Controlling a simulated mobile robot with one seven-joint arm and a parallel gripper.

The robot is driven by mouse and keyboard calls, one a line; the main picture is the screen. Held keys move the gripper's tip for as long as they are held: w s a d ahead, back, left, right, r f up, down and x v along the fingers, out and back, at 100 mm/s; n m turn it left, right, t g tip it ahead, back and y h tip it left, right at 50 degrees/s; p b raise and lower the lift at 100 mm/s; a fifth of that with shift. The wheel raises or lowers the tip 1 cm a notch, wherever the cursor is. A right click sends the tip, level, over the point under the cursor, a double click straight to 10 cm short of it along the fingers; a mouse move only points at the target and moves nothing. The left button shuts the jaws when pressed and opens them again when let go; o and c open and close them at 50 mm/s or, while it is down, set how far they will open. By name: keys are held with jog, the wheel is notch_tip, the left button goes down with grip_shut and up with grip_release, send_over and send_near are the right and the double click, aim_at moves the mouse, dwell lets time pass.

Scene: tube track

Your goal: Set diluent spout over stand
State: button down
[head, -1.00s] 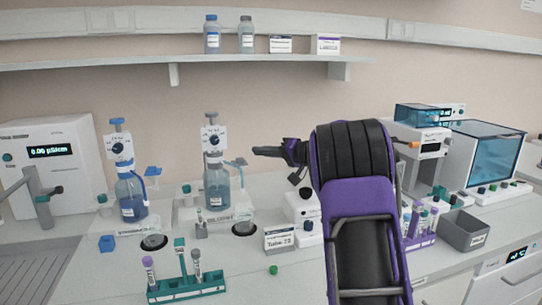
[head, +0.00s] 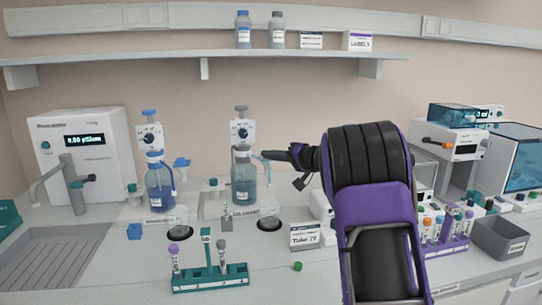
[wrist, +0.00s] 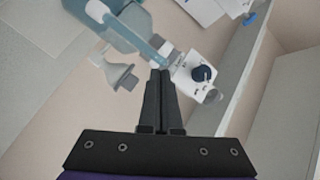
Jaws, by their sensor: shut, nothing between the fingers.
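The diluent dispenser (head: 243,185) is a blue-grey bottle with a white pump head, in the middle of the bench in the head view. Its pale blue-grey spout (head: 264,165) points right. In the wrist view the dispenser's white head with a dark knob (wrist: 205,75) is just right of my fingertips. My gripper (head: 266,153) is shut and empty, with its tips right beside the spout; I cannot tell whether they touch. A small grey stand (head: 226,214) is in front of the bottle, near a dark-ringed round plate (head: 269,225).
A second dispenser (head: 159,185) with blue fittings stands to the left. A green rack (head: 210,279) with tubes is in front. A label card (head: 305,236) stands to the right. A shelf (head: 300,56) runs above. A purple rack (head: 447,246) and grey bin (head: 500,237) are at right.

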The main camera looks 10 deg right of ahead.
jog(key=shift+a, duration=0.1)
jog(key=shift+s+a+m+t+h, duration=0.2)
jog(key=shift+m+t+h, duration=0.1)
jog(key=shift+h, duration=0.1)
